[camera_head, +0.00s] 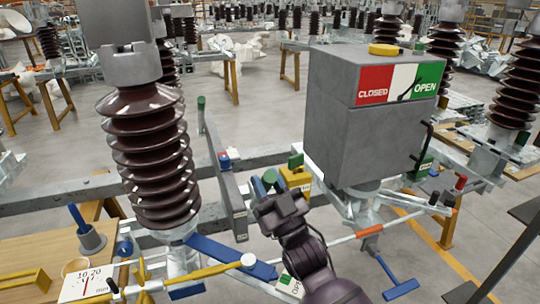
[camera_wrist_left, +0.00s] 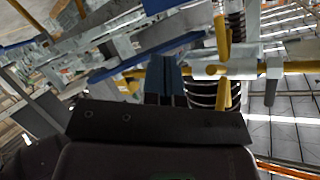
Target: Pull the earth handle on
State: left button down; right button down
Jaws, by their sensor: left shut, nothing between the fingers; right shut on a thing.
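My right gripper (camera_head: 264,183) comes in from the bottom middle. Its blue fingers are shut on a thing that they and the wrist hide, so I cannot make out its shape. A yellow block (camera_head: 296,179) with a green lever (camera_head: 296,161) stands just to the right of the fingertips. I cannot tell from the picture which part is the earth handle. My left gripper (camera_wrist_left: 166,82) shows in the left wrist view with its blue fingers together and nothing between them. It does not show in the head view.
A grey box (camera_head: 358,125) with a red CLOSED and green OPEN plate stands right of my right gripper. A ribbed brown insulator (camera_head: 150,155) stands at the left.

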pick_arm(q)
jog(key=w+d+r+m+g+h, duration=0.2)
jog(key=d+r+m+h, duration=0.5)
jog(key=d+m, duration=0.6)
jog(key=w+d+r+m+g+h, duration=0.25)
jog(key=d+r+m+h, duration=0.45)
jog(key=m, duration=0.9)
jog(key=s+d+r+m+g+y, duration=0.1)
jog(key=s+d+r+m+g, duration=0.1)
jog(key=r+m+g, duration=0.85)
jog(key=s+d+r+m+g+y, duration=0.1)
jog(key=s+r+m+g, duration=0.3)
jog(key=m+g, duration=1)
jog(key=w+d+r+m+t+y, duration=0.4)
jog(key=w+d+r+m+t, duration=0.3)
jog(key=w+r, duration=0.3)
jog(key=w+a+r+t+y, duration=0.7)
jog(key=w+r+y, duration=0.3)
jog(key=w, duration=0.3)
jog(key=s+f, duration=0.1)
jog(key=f, duration=0.6)
jog(key=s+f, duration=0.1)
jog(key=f, duration=0.3)
jog(key=shift+s+f, duration=0.85)
jog(key=shift+f, duration=0.05)
